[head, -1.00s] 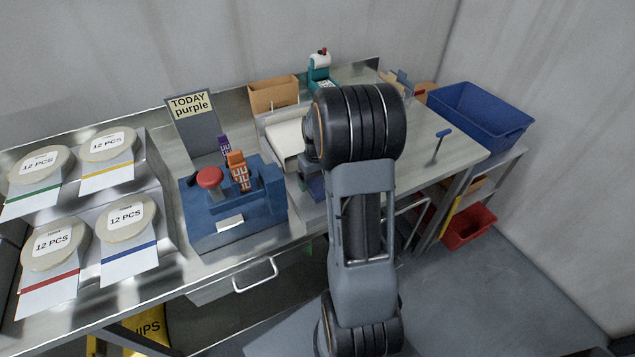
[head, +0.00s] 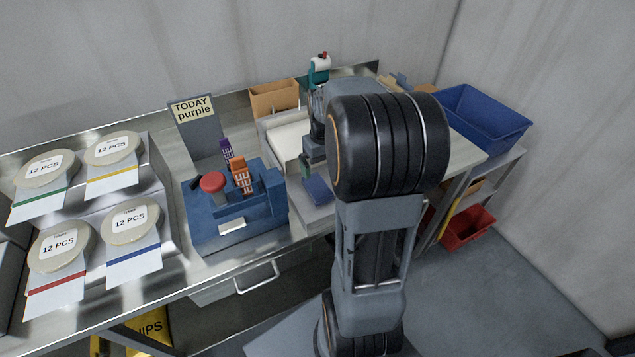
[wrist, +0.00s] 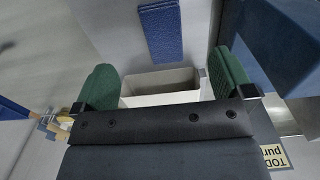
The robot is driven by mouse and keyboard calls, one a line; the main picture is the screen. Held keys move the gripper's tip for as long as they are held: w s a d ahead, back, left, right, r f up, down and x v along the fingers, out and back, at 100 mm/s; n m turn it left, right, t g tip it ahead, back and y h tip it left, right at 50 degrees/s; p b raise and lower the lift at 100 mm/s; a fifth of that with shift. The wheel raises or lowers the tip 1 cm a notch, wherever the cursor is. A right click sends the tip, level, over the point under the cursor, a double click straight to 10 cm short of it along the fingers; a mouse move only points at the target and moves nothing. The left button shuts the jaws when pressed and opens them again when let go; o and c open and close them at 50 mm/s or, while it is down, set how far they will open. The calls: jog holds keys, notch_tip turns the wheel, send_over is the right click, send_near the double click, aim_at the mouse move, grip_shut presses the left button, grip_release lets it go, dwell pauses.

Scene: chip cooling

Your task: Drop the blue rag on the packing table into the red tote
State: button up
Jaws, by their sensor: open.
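The blue rag (head: 318,190) lies folded flat on the packing table (head: 222,264), partly hidden by my arm in the head view. In the wrist view the rag (wrist: 160,30) is a ribbed blue strip beyond my fingertips, apart from them. My gripper (wrist: 167,84) is open, its two green fingers wide apart with nothing held between them. The red tote (head: 467,232) stands low at the right, beneath the blue bin.
A blue fixture with a red button (head: 213,182) stands left of the rag. A pale tray (head: 290,140) and a cardboard box (head: 274,99) lie behind it. A blue bin (head: 485,120) sits on the right shelf. Open floor lies in front of the tote.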

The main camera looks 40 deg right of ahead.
aim_at(323, 193)
notch_tip(323, 193, down, 12)
jog(key=shift+w+d+f+p, duration=0.1)
jog(key=shift+f+p, duration=0.15)
jog(key=shift+p, duration=0.65)
jog(key=shift+c, duration=0.2)
jog(key=c, duration=1)
jog(key=shift+r, duration=0.15)
jog(key=shift+c, duration=0.2)
